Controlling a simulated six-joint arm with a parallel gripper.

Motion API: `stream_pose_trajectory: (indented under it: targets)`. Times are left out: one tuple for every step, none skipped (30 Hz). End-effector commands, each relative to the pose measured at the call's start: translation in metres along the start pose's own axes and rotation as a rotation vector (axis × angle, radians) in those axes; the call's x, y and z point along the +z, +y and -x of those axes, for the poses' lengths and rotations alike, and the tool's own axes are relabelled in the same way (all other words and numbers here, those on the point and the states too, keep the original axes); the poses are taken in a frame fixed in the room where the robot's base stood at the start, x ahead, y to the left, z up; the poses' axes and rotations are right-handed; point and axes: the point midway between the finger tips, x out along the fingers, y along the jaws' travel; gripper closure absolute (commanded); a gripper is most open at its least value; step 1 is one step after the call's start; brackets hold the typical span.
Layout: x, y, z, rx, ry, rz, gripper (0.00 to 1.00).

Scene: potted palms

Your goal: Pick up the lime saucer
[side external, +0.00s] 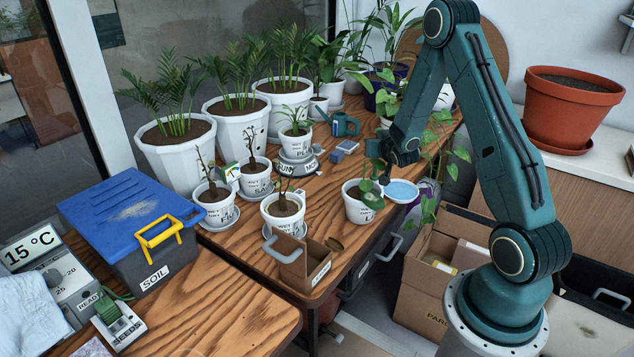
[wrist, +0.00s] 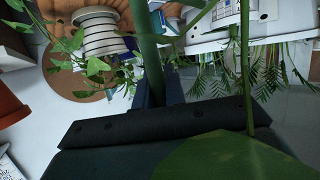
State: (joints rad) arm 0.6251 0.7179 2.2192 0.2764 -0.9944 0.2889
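A round saucer (side external: 401,191) with a white rim and pale blue inside shows in the side view, by the table's right edge. I take it for the lime saucer; no name on it can be read. A white pot (side external: 359,209) with a leafy plant stands just left of the saucer. In the wrist view a large green leaf (wrist: 235,155) covers part of the gripper, and I cannot make out the saucer.
Several potted plants on saucers, including a bare-stemmed one (side external: 283,209), stand to the left. A small wooden box (side external: 299,264) sits near the front edge. A teal watering can (side external: 343,125) is behind. A cardboard box (side external: 425,290) stands below, right of the table.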

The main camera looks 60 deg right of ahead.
Motion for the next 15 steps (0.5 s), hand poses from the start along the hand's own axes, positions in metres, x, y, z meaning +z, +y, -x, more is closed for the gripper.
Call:
stream_pose_trajectory:
  targets:
    - [-0.0002,0.0,0.0,0.0,0.0,0.0,1.0]
    - [-0.0002,0.0,0.0,0.0,0.001,0.0,1.0]
    - [-0.0002,0.0,0.0,0.0,0.001,0.0,1.0]
    - [-0.0002,0.0,0.0,0.0,0.001,0.0,1.0]
    - [-0.0002,0.0,0.0,0.0,0.001,0.0,1.0]
    - [-0.0003,0.0,0.0,0.0,0.001,0.0,1.0]
    - [-0.0003,0.0,0.0,0.0,0.001,0.0,1.0]
    - [-0.0005,0.0,0.0001,0.0,0.001,0.0,1.0]
    - [-0.0009,0.0,0.0002,0.0,0.001,0.0,1.0]
    - [-0.0014,0.0,0.0003,0.0,0.001,0.0,1.0]
    - [-0.002,0.0,0.0005,0.0,0.001,0.0,1.0]
    - [-0.003,0.0001,0.0008,0.0,0.002,0.0,1.0]
    - [-0.0041,0.0001,0.0011,0.0,0.002,0.0,1.0]
    - [-0.0053,0.0001,0.0015,0.0,0.003,0.0,1.0]
    - [-0.007,0.0002,0.0021,0.001,0.003,0.0,1.0]
